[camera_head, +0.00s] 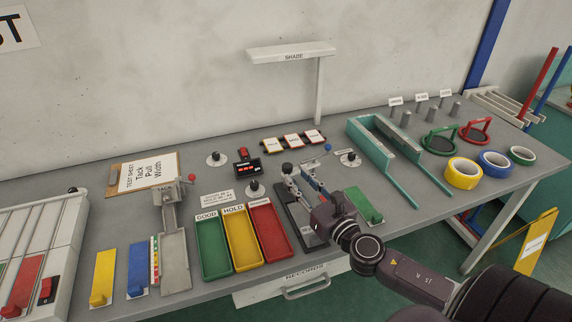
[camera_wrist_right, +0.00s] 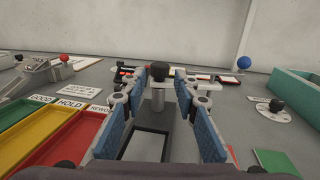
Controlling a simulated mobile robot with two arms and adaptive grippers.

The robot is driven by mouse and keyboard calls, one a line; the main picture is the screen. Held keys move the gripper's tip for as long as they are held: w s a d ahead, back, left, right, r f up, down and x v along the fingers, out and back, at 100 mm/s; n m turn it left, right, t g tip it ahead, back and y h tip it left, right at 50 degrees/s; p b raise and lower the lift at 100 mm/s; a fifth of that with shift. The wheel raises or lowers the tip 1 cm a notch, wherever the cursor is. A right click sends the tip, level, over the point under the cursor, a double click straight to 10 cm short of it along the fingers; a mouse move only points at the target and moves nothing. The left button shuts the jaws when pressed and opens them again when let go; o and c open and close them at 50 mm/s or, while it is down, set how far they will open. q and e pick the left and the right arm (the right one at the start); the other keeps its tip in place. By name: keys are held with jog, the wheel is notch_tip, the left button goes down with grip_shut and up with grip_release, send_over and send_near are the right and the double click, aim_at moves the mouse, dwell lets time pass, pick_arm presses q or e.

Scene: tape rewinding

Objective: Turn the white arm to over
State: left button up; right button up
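The white arm (camera_head: 291,52), labelled SHADE, is a flat horizontal bar on top of a thin white post (camera_head: 319,90) at the back of the table. It reaches left from the post, above the table. It is not recognisable in the right wrist view. My right gripper (camera_head: 306,186) is low over the middle of the table, in front of the post and well below the arm. In the wrist view its blue-padded fingers (camera_wrist_right: 160,115) are apart and hold nothing. A black knob on a grey post (camera_wrist_right: 158,76) shows between them, farther ahead. My left gripper is out of view.
Green, yellow and red trays (camera_head: 268,230) lie left of my right gripper. A blue-ball lever (camera_head: 327,147) and a teal channel (camera_head: 372,145) stand beyond and to its right. Tape rolls (camera_head: 464,172) lie farther right. Space around the white arm is open.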

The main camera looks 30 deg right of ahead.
aim_at(290, 170)
jog(key=shift+w+d+p, duration=0.15)
jog(key=shift+w+p, duration=0.4)
jog(key=shift+w, duration=2.8)
grip_shut()
